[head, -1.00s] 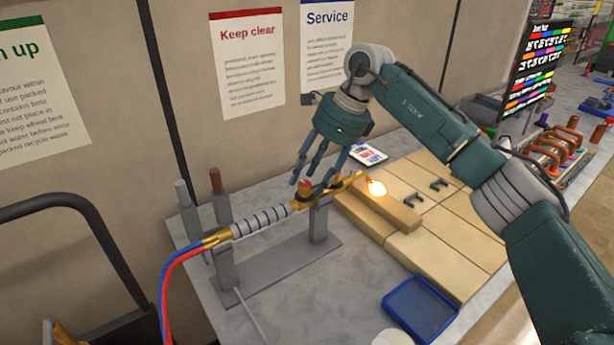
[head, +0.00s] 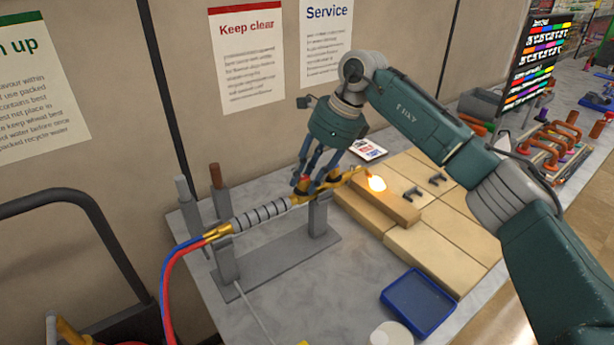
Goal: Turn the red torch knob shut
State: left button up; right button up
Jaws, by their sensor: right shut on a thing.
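The torch (head: 262,216) lies across a grey stand (head: 317,222), with a ribbed grey handle and a brass front end. Its tip points right and a flame (head: 377,183) burns there. The red knob (head: 304,180) sits on top of the brass part, mostly hidden by my fingers. My right gripper (head: 311,181) reaches down from above and is shut on the red knob. A red and a blue hose run from the torch's left end. My left gripper is not in view.
Pale firebricks (head: 440,247) lie under and right of the flame, with small dark brackets on them. A blue tray (head: 419,303) stands at the front. Grey and brown posts rise at the left of the stand. A wall with posters stands behind.

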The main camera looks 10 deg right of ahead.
jog(key=m+t+b, duration=0.1)
jog(key=m+b, duration=0.2)
jog(key=shift+f+m+h, duration=0.1)
jog(key=shift+m+h, duration=0.2)
jog(key=m+b, duration=0.1)
jog(key=m, duration=0.1)
jog(key=m+t+h+b, duration=0.1)
jog(key=m+b, duration=0.1)
jog(key=m+h+b, duration=0.1)
jog(key=m, duration=0.1)
jog(key=shift+a+t+b, duration=0.25)
jog(key=shift+t+b, duration=0.05)
jog(key=shift+b, duration=0.05)
jog(key=m+h+b, duration=0.1)
jog(key=m, duration=0.1)
jog(key=m+b, duration=0.1)
jog(key=m, duration=0.1)
jog(key=shift+a+m+h, duration=0.15)
jog(key=shift+m+h, duration=0.25)
jog(key=shift+m+h+b, duration=0.7)
jog(key=shift+m+b, duration=0.05)
jog(key=shift+m, duration=0.85)
jog(key=o, duration=1.1)
jog(key=shift+s+r, duration=0.1)
jog(key=shift+r, duration=0.1)
jog(key=v, duration=1.2)
